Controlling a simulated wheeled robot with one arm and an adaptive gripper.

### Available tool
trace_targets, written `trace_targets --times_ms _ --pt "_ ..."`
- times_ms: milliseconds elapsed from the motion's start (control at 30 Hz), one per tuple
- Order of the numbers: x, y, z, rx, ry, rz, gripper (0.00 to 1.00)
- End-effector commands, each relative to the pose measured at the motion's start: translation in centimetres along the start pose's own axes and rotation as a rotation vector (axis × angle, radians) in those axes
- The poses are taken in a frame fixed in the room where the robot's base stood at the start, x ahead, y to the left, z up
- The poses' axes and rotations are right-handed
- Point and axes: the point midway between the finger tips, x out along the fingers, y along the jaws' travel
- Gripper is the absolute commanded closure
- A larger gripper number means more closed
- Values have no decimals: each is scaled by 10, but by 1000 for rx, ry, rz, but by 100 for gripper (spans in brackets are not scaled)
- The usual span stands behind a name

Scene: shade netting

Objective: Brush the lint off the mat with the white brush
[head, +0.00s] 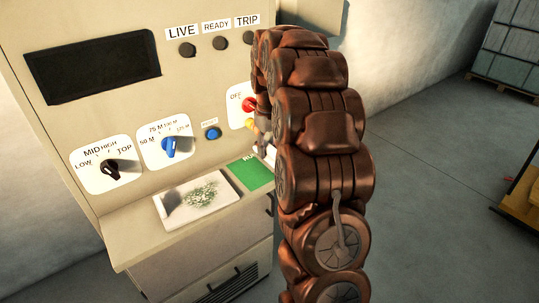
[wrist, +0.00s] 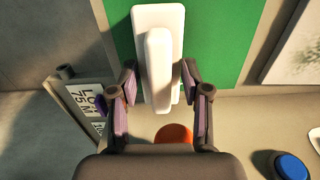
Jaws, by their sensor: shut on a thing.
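The white brush (wrist: 158,60) is between the two fingers of my gripper (wrist: 158,92) in the wrist view, and the gripper is shut on its handle. The brush is over the green pad (wrist: 218,35); I cannot tell if it touches it. The pale mat (head: 172,215) lies on the console's shelf in the head view, left of the green pad. Grey-green lint (head: 202,193) is scattered around its middle. Part of the mat also shows at the right edge of the wrist view (wrist: 275,68). My arm hides most of the gripper and brush in the head view.
The upright panel behind the shelf carries a black knob (head: 112,169), a blue knob (head: 169,147), a blue button (head: 211,133) and a red button (head: 249,104). A dark screen (head: 92,68) is above. Yellow equipment (head: 524,200) stands on the floor far right.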

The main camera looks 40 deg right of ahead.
Motion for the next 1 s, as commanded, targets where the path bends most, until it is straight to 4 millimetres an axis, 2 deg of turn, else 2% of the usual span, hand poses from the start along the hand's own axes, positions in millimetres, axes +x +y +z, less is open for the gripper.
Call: trace_targets --times_ms 433,1000 --pt "-4 0 3 0 0 0 100" --pt "-4 -1 30 0 2 1 100"
